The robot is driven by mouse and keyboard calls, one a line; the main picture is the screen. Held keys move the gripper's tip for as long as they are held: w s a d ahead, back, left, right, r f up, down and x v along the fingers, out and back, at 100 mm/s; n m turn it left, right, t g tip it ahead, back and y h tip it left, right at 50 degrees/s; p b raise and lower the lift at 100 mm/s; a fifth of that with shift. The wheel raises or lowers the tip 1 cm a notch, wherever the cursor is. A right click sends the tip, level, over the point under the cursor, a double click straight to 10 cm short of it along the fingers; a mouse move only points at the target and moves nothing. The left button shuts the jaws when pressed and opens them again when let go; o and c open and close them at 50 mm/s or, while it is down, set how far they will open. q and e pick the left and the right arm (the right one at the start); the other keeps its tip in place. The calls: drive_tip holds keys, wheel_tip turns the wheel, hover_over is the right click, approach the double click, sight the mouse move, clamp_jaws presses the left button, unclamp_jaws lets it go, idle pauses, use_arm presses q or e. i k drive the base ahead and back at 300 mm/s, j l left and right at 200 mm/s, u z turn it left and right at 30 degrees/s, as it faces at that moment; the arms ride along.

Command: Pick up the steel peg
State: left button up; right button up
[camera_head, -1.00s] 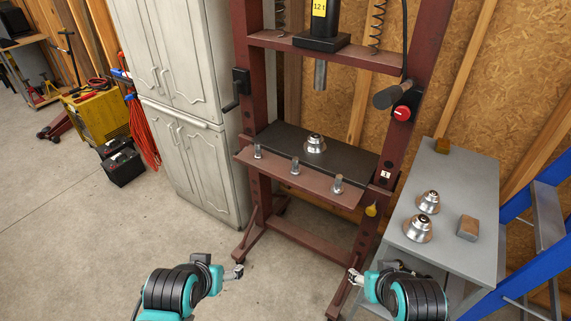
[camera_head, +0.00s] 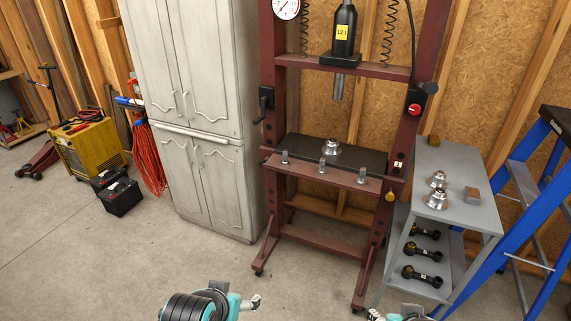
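Three small steel pegs stand upright in a row along the red front ledge of the press: a left one (camera_head: 285,157), a middle one (camera_head: 322,165) and a right one (camera_head: 362,175). I cannot tell which one the task names. My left gripper (camera_head: 255,302) is low in the picture, below and left of the pegs and well apart from them. My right gripper (camera_head: 374,315) is at the bottom edge, mostly cut off. Both grippers are too small to tell open from shut, and nothing shows in either.
The red press (camera_head: 273,205) has a black bed (camera_head: 300,143) with a silver hub (camera_head: 331,147) on it. A grey cart (camera_head: 465,210) at right holds two hubs, blocks and black arms below. A blue ladder (camera_head: 535,180) stands beyond. Floor (camera_head: 150,260) is clear at left.

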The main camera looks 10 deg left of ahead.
sight(362, 180)
drive_tip(key=i+l+u, duration=0.15)
drive_tip(key=l, duration=0.35)
drive_tip(key=i+l+u, duration=0.1)
drive_tip(key=l, duration=0.35)
drive_tip(key=i+l+u, duration=0.15)
drive_tip(key=l, duration=0.35)
drive_tip(key=l+u, duration=0.1)
drive_tip(key=l, duration=0.4)
drive_tip(key=i+j, duration=0.1)
drive_tip(key=j, duration=0.25)
drive_tip(key=i+j, duration=0.1)
drive_tip(key=j, duration=0.3)
drive_tip(key=i+j, duration=0.1)
drive_tip(key=j, duration=0.25)
drive_tip(key=i+j, duration=0.1)
drive_tip(key=j, duration=0.3)
drive_tip(key=i+j, duration=0.15)
drive_tip(key=j, duration=0.2)
drive_tip(key=k+u, duration=0.05)
